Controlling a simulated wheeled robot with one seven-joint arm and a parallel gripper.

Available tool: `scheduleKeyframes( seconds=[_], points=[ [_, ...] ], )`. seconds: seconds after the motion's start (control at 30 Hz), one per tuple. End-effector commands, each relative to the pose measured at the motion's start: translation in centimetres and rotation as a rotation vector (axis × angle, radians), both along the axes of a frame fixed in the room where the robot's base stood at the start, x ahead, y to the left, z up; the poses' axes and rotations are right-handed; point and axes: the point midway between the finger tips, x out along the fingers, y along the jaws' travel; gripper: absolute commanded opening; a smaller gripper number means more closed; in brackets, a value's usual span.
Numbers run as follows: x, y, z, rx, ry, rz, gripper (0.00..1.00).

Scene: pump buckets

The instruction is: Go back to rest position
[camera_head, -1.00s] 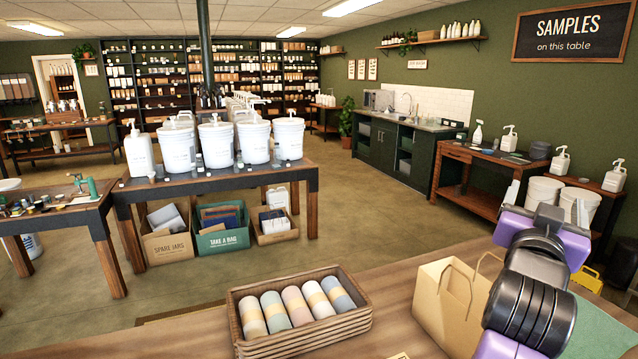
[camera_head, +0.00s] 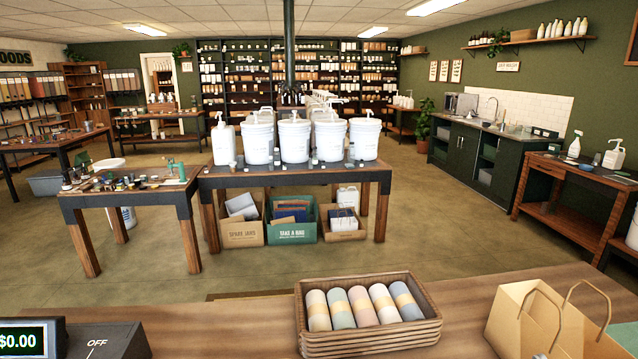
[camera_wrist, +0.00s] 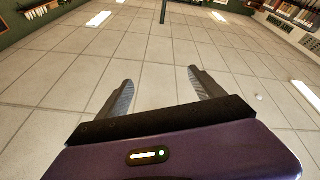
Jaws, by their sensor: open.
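My gripper (camera_wrist: 156,92) shows in the wrist view with its two fingers spread apart and nothing between them. Beyond the fingers the wrist view shows the tiled ceiling, with shelves along its upper edges. My arm and gripper are not in the head view now.
A wooden counter (camera_head: 240,325) lies in front, with a wicker basket (camera_head: 372,340) of rolled items and a paper bag (camera_head: 510,325) on it. A table (camera_head: 290,178) with white pump buckets (camera_head: 294,140) stands beyond. Open floor (camera_head: 340,260) lies between them.

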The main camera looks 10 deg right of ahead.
Motion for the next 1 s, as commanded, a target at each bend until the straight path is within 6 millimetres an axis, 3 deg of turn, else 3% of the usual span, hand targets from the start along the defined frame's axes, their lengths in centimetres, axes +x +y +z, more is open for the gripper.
scheduleKeyframes(
  seconds=[0.03,0.2,0.6,0.8,1.0],
  points=[
    [-1.6,0.7,-1.8,0.020,0.043,0.024,0.78],
    [-6.6,2.9,-6.3,0.114,0.164,0.084,0.78],
    [-19.0,6.2,-15.0,0.339,0.521,0.053,0.78],
    [-22.1,6.2,-16.7,0.367,0.609,0.012,0.78],
    [-22.4,6.1,-16.9,0.369,0.617,0.003,0.78]
  ],
)
